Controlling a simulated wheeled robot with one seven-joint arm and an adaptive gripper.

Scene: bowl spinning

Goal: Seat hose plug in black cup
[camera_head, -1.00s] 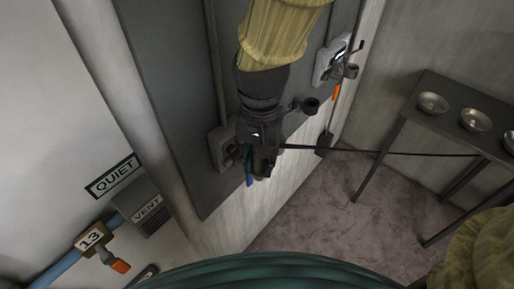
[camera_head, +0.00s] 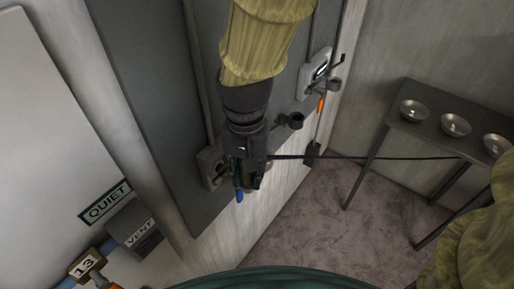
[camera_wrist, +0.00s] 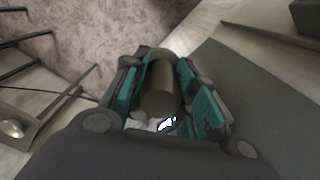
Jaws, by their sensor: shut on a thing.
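The black cup (camera_head: 290,121) sticks out from the grey wall panel on a short arm in the head view. My gripper (camera_head: 245,180) is just below and left of it, in front of the panel. In the wrist view my gripper (camera_wrist: 160,95) is shut on a dark cylinder, which looks like the hose plug (camera_wrist: 160,103), between its teal pads. The plug is apart from the cup as far as I can tell. A thin black hose (camera_head: 380,157) runs from beside my gripper to the right. The cup's inside is too small to read.
A wall box (camera_head: 210,167) sits left of my gripper, and a blue lever (camera_head: 239,196) shows below it. Another box (camera_head: 316,74) with an orange-tipped lever (camera_head: 320,105) is up right. A dark table (camera_head: 400,122) with metal bowls stands right. Open floor (camera_head: 300,225) lies below.

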